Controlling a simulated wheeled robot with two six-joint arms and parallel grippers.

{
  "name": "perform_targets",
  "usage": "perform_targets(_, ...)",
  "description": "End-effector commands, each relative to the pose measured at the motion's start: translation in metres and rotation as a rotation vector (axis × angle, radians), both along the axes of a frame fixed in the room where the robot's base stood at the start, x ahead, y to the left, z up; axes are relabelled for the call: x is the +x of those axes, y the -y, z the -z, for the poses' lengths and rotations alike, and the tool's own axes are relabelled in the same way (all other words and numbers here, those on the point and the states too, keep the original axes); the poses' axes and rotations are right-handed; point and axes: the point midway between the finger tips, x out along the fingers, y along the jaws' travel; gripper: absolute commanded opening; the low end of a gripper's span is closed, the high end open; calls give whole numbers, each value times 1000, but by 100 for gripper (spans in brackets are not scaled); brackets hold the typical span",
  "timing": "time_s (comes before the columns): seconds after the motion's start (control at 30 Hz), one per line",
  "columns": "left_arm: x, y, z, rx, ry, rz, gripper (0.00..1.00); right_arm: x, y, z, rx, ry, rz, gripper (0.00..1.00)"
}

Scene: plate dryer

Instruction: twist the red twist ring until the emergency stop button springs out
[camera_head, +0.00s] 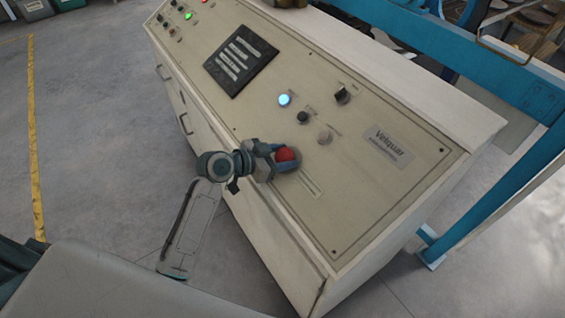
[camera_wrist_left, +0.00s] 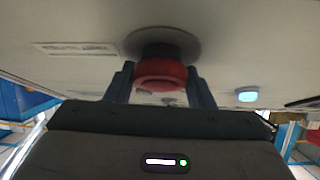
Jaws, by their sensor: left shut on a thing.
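The red emergency stop button with its red twist ring (camera_head: 286,155) is on the sloped face of the cream control console. In the left wrist view the red ring (camera_wrist_left: 161,75) stands on a dark collar over a round grey base. My left gripper (camera_head: 276,158) is shut on the red ring, with one blue-grey finger on each side of it. The gripper fingers (camera_wrist_left: 160,84) also show in the left wrist view. Part of the ring is hidden behind the fingers and the gripper body. My right gripper is not in view.
The console panel (camera_head: 362,190) carries a lit blue button (camera_head: 284,99), dark and pale knobs, a black slotted panel (camera_head: 240,60) and a Velquar nameplate (camera_head: 389,146). A blue frame (camera_head: 480,75) stands at the right. Open floor lies at the left.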

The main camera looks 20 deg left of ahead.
Motion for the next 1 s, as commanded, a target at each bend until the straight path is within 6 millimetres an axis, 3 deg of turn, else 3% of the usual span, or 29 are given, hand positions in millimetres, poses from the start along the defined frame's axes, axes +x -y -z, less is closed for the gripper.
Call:
perform_targets(0.03, 1, -1, 7, 16, 16, 32, 26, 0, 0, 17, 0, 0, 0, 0)
perform_targets(0.1, 1, -1, 7, 37, 33, 80, 26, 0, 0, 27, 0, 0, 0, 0)
perform_targets(0.4, 1, -1, 4, 122, 98, 262, 26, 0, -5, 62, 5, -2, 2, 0)
perform_targets(0.63, 1, 0, 2, 161, 127, 349, 26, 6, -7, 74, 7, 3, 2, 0)
perform_targets(1.0, 0, 0, 1, 178, 137, 387, 26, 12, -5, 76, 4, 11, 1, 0)
